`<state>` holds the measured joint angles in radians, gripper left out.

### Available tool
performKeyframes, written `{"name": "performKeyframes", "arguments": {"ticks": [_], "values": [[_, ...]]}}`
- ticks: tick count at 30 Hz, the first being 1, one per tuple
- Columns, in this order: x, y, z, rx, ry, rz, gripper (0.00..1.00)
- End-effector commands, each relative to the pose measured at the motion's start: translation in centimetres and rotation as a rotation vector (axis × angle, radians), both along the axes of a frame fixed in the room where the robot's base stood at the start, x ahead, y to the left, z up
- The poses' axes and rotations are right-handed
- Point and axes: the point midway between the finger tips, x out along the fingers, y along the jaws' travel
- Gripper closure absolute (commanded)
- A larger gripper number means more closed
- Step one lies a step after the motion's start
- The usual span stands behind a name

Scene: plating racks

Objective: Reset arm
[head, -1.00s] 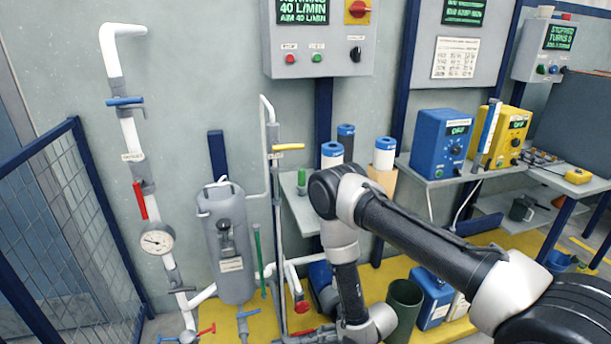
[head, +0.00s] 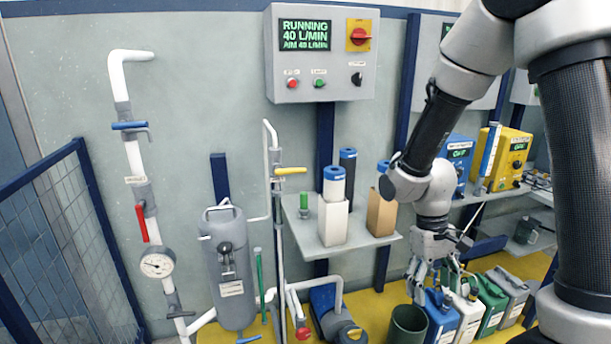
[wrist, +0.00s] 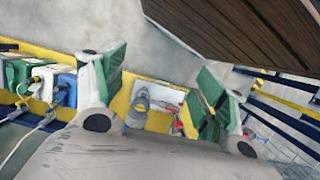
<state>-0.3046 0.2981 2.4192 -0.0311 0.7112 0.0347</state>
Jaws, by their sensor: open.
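My arm crosses the right side of the head view, folded high, with its wrist link hanging down. My gripper (head: 437,278) points downward at its end, in front of the row of jerrycans. In the wrist view, its two green-padded fingers (wrist: 160,82) stand wide apart with nothing between them. The yellow floor strip and some small grey and red parts show beyond them. In the head view the fingertips overlap the tops of the blue jerrycan (head: 440,318) and the white jerrycan (head: 467,322); I cannot tell whether they touch.
A dark green bin (head: 408,326) stands left of the jerrycans. A wall shelf (head: 335,246) holds filter cartridges. Pipework with a gauge (head: 157,264) and a grey tank (head: 231,270) stands left, beside a mesh fence (head: 65,250). The control box (head: 322,52) reads running, 40 L/min.

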Motion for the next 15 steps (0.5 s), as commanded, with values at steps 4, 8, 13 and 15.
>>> {"name": "performKeyframes", "arguments": {"ticks": [4, 8, 13, 15], "values": [[-2.6, -2.3, 6.9, 0.027, -0.058, -0.050, 0.28], [-5.1, -4.0, 11.6, 0.053, -0.139, -0.101, 0.28], [-7.4, -5.8, 16.6, 0.093, -0.327, -0.175, 0.28], [-8.0, -6.5, 18.3, 0.108, -0.416, -0.200, 0.28]]}}
